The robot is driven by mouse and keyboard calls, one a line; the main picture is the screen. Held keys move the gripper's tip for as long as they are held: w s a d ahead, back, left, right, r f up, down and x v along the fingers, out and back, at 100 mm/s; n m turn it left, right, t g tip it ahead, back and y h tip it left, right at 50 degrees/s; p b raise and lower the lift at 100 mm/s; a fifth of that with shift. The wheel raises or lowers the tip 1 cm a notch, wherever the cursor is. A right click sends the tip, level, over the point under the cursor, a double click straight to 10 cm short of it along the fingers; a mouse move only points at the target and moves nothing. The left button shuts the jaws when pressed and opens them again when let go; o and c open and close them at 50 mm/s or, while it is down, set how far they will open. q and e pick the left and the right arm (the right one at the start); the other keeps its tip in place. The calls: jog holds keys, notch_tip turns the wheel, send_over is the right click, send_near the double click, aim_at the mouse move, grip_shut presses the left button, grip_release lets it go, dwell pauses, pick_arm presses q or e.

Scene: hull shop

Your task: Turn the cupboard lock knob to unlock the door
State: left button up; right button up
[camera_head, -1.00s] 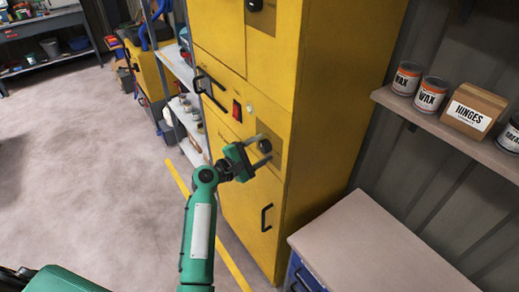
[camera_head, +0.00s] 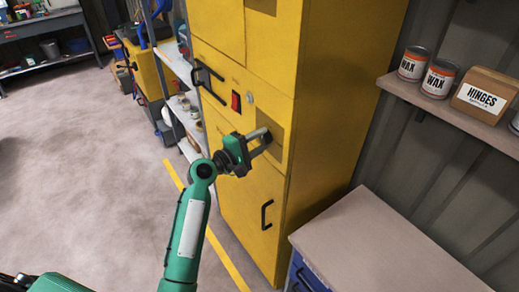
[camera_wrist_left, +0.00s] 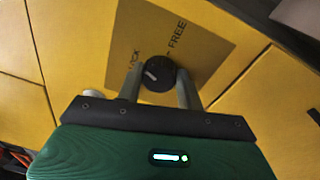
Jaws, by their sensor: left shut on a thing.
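The yellow cupboard (camera_head: 325,120) stands at the centre of the head view, its lower door (camera_head: 242,195) closed. The dark round lock knob (camera_wrist_left: 158,74) sits on a brownish plate (camera_wrist_left: 205,45) lettered LOCK on the left and FREE on the right in the left wrist view. A pale mark on the knob sits on its left, LOCK side. My left gripper (camera_head: 264,142) reaches the plate and is shut on the knob, one finger on each side. In the head view the fingers mostly hide the knob. My right gripper is not in view.
A black door handle (camera_head: 267,215) is below the knob; another handle (camera_head: 208,82) and a red switch (camera_head: 236,100) are above. A workbench (camera_head: 370,240) stands at the right, under a shelf with cans and a hinges box (camera_head: 484,95). The floor at left is open.

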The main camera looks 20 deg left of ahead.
pick_arm(q)
jog(key=m+b, duration=0.6)
jog(key=b, duration=0.1)
jog(key=f+m+h+b, duration=0.1)
jog(key=m+b, duration=0.2)
jog(key=shift+a+m+b, duration=0.1)
jog(key=shift+m+b, duration=0.2)
jog(key=shift+m, duration=0.1)
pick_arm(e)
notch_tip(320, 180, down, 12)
pick_arm(q)
jog(key=m+b, duration=0.2)
jog(key=shift+w+m, duration=0.1)
jog(key=shift+m, duration=0.2)
jog(key=shift+r+m+h+b, duration=0.2)
jog(key=shift+m+h+b, duration=0.1)
jog(key=shift+m+b, duration=0.85)
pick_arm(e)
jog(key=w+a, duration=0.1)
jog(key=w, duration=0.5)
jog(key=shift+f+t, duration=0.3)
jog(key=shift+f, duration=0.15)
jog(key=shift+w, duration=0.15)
pick_arm(q)
jog(key=o, duration=1)
jog(key=shift+a, duration=0.15)
